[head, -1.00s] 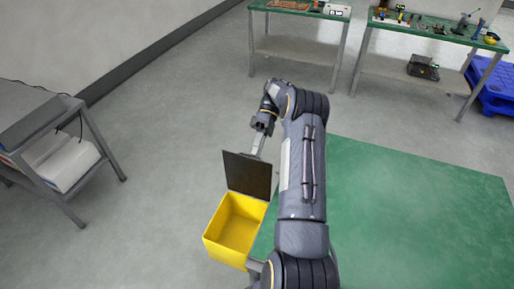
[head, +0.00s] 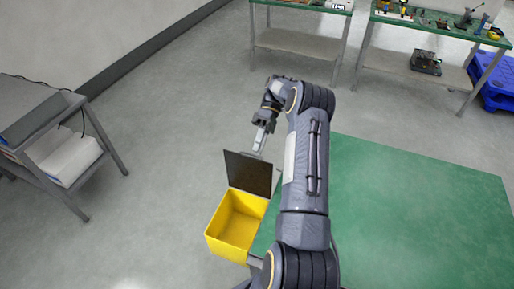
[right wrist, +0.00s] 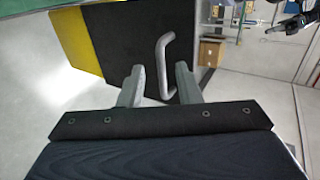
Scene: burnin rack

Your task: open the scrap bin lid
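The yellow scrap bin (head: 222,241) stands left of my right arm, its inside visible from above. Its dark lid (head: 249,175) stands raised at the bin's far side. The lid's black face fills the middle of the right wrist view (right wrist: 117,47), with a bent grey handle (right wrist: 164,62) on it. My right gripper (head: 257,146) is at the lid's upper edge. In the right wrist view its fingers (right wrist: 160,86) are apart, with the handle between them; contact is unclear. A dark shape at that view's upper right looks like my left gripper (right wrist: 291,26), too small to read.
A green area (head: 420,200) lies right of the bin. A grey shelf cart (head: 100,140) stands at the left. Two workbenches (head: 300,45) (head: 415,70) and a blue pallet (head: 497,90) are at the back. The floor left of the bin is clear.

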